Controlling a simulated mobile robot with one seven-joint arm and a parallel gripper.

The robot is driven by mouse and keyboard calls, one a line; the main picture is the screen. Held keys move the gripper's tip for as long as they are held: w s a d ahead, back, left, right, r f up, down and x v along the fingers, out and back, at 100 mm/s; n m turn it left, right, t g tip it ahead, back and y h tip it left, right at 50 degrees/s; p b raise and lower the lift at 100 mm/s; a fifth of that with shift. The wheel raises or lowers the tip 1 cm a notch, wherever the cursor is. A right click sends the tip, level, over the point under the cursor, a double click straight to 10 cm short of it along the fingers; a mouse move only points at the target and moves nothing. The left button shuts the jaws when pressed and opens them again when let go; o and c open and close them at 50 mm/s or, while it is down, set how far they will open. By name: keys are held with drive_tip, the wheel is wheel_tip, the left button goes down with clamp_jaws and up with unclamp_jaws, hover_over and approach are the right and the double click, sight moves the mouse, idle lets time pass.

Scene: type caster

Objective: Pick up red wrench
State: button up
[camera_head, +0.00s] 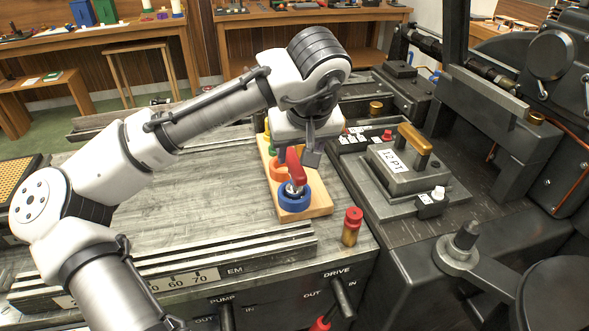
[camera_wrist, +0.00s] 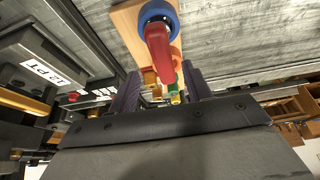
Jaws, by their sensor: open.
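The red wrench (camera_head: 295,168) stands tilted in a blue ring (camera_head: 293,197) at the near end of a wooden board (camera_head: 306,212). In the wrist view the red wrench (camera_wrist: 158,48) shows beyond the fingertips, rising from the blue ring (camera_wrist: 157,12). My gripper (camera_head: 297,158) points down over the board, just behind the wrench. It is open; in the wrist view the fingers of my gripper (camera_wrist: 161,88) stand apart with nothing clearly held between them. I cannot tell whether a finger touches the wrench. The wrench's lower end is hidden in the ring.
An orange ring (camera_head: 279,168) and a green piece sit farther along the board, partly behind my gripper. A red-capped brass cylinder (camera_head: 352,226) stands at the bench's front right. The 12 PT machine block (camera_head: 393,165) is to the right. The metal bench top (camera_head: 190,200) left is clear.

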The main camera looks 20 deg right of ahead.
sight(295, 161)
drive_tip(key=x, duration=0.4)
drive_tip(key=shift+a+f+p, duration=0.1)
drive_tip(key=shift+a+p, duration=0.15)
drive_tip(key=shift+p, duration=0.1)
clamp_jaws()
